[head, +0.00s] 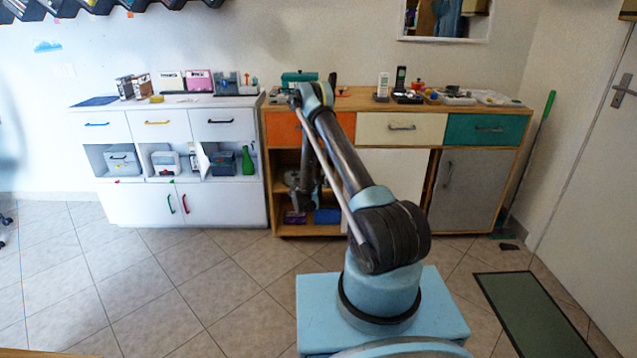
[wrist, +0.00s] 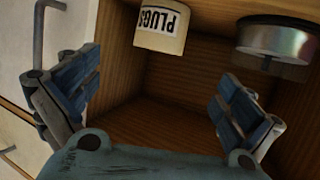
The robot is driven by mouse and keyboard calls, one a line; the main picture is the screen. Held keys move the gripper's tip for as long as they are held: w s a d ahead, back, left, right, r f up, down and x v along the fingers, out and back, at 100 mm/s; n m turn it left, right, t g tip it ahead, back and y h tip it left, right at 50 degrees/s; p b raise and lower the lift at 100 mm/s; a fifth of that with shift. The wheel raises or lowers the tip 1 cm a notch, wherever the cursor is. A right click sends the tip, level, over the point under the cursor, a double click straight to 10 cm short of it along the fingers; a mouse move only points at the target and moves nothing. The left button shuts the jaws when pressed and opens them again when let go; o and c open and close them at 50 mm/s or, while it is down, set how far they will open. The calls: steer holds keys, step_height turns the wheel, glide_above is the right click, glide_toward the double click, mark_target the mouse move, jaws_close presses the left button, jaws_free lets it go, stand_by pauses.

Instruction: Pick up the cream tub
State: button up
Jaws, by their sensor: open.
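A cream tub (wrist: 162,28) with a dark "PLUGS" label shows at the top of the wrist view, inside a wooden compartment. In the head view my gripper (head: 304,198) is at the open shelves of the wooden cabinet. My arm covers part of those shelves, and I cannot make out the tub there.
A round metal container (wrist: 275,40) with a dark rim sits right of the tub in the wrist view. The wooden cabinet (head: 274,165) encloses the compartment with close walls. A metal handle (wrist: 38,45) is at the left. The tiled floor (head: 190,265) left of my base is clear.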

steer(key=shift+w, duration=0.1)
steer(key=x, duration=1.7)
steer(key=shift+d+f, duration=0.1)
steer(key=shift+f, duration=0.05)
steer(key=c, duration=1.3)
